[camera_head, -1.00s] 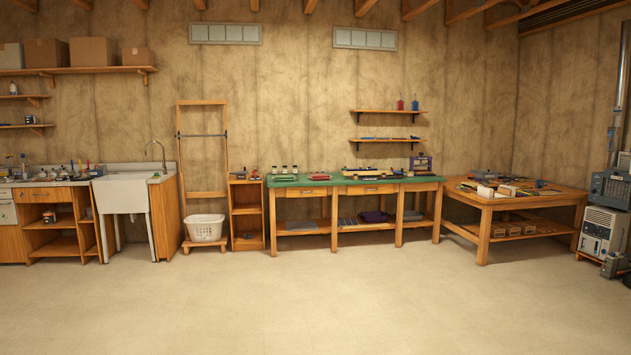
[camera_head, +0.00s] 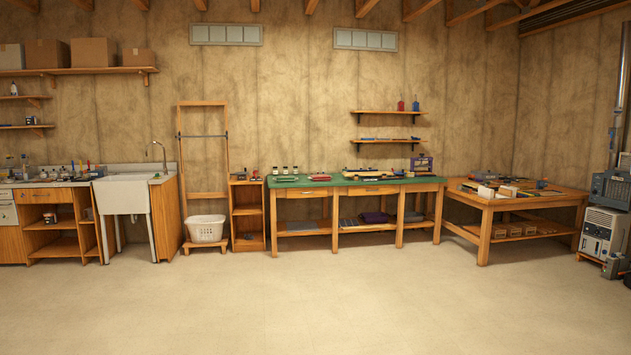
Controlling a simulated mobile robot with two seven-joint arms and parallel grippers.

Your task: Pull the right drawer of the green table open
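The green table (camera_head: 346,181) stands against the back wall, right of the middle, across the open floor from me. It has a green top, wooden legs and a lower shelf. Under the top is a row of wooden drawer fronts. A middle drawer (camera_head: 366,190) shows a small dark handle and looks closed. The right drawer (camera_head: 420,187) is at the right end under the top and also looks closed; its handle is too small to tell. Neither of my grippers is in view.
Wide bare floor (camera_head: 320,300) lies in front of the table. A wooden workbench (camera_head: 520,199) stands to its right. A small wooden shelf unit (camera_head: 247,242), a white basket (camera_head: 206,229) and a sink (camera_head: 121,193) are to its left.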

